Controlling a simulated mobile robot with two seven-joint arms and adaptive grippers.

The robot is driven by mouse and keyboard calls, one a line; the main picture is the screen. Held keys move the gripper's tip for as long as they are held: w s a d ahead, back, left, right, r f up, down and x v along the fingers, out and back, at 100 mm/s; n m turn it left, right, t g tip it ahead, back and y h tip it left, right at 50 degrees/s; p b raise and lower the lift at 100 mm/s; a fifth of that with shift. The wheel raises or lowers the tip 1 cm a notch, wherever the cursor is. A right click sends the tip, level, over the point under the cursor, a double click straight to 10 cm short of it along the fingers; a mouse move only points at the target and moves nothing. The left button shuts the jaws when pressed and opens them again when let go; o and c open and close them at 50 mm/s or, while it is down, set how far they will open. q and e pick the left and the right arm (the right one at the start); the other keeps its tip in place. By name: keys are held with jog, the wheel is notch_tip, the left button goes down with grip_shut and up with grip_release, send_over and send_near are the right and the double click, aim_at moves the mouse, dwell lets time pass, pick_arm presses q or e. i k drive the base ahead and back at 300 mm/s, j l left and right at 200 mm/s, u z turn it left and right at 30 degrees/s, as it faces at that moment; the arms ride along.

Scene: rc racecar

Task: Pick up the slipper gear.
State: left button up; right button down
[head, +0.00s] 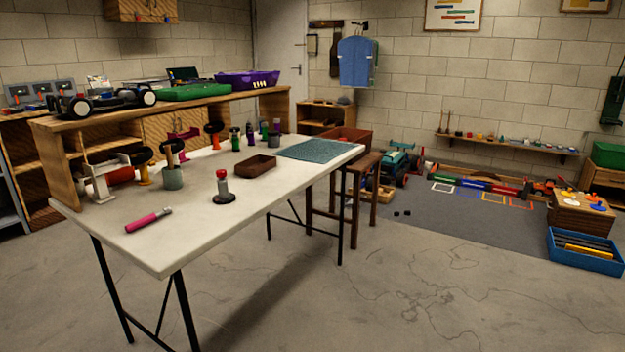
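I cannot pick out a slipper gear for certain from this distance. Small round orange and white parts (595,203) lie on a wooden box (580,215) at the far right; they are too small to identify. Two tiny black pieces (402,212) lie on the grey mat near the middle right. On the white workbench (110,243), a grey cylinder with a red top (222,182) stands on a dark round base. Neither of my grippers is in view.
The workbench also holds a pink-handled tool (148,220), a brown tray (256,166) and a teal mat (310,149). A car chassis (95,100) sits on the raised shelf. A wooden stool (358,182) stands at the bench's far end. Concrete floor is open at front right.

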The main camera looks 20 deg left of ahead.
aim_at(224, 197)
jog(key=u, duration=1.2)
jog(key=i+l+u, duration=0.1)
jog(key=l, duration=0.3)
jog(key=i+l+u, duration=0.1)
jog(key=i+l, duration=0.15)
jog(key=l, duration=0.15)
jog(key=i+l+u, duration=0.15)
jog(key=l, duration=0.25)
jog(key=i+l+u, duration=0.1)
jog(key=l, duration=0.35)
jog(key=i+l+u, duration=0.1)
jog(key=l, duration=0.35)
jog(key=i+l+u, duration=0.1)
jog(key=l, duration=0.35)
jog(key=i+l+u, duration=0.1)
jog(key=l, duration=0.35)
jog(key=i, duration=0.05)
